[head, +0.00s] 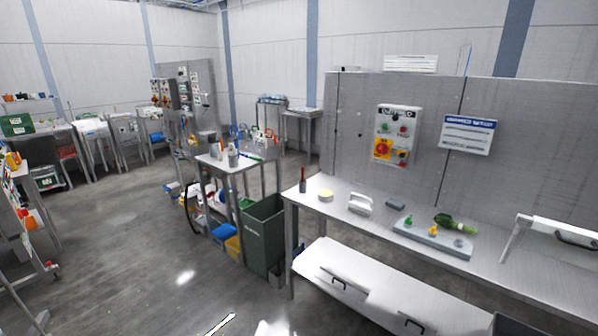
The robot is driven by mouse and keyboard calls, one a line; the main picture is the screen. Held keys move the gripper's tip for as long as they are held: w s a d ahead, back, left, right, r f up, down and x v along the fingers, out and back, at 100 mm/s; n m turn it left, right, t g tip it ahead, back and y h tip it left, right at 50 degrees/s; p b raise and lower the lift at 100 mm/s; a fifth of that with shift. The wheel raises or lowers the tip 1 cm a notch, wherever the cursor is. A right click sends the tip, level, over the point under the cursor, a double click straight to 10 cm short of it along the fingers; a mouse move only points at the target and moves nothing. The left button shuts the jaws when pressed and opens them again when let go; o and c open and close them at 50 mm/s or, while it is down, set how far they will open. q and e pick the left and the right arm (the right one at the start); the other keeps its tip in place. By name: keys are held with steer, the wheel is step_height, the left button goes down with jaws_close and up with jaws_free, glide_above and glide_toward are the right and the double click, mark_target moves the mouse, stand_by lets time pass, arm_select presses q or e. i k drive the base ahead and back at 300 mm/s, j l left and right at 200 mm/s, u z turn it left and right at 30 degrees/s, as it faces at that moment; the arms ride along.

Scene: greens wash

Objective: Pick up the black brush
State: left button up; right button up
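I cannot pick out a black brush with certainty. A small dark grey block (395,204), too small to identify, lies flat on the steel counter (325,208), between a white handled item (360,204) and a light grey board. A slim upright item (302,181), dark with red, stands at the counter's left end; its kind is unclear. Neither of my grippers shows in the head view.
The light grey board (410,236) holds small coloured pieces and a leafy green bundle (455,222). A dark green bin (262,238) stands beside the counter. The floor (120,255) at left is mostly clear.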

mark_target(278, 275)
steer(key=i+u, duration=0.25)
steer(key=i, duration=0.8)
steer(key=i+j+z, duration=0.4)
steer(key=i, duration=0.4)
steer(key=i+j+z, duration=0.4)
steer(key=i+j, duration=0.3)
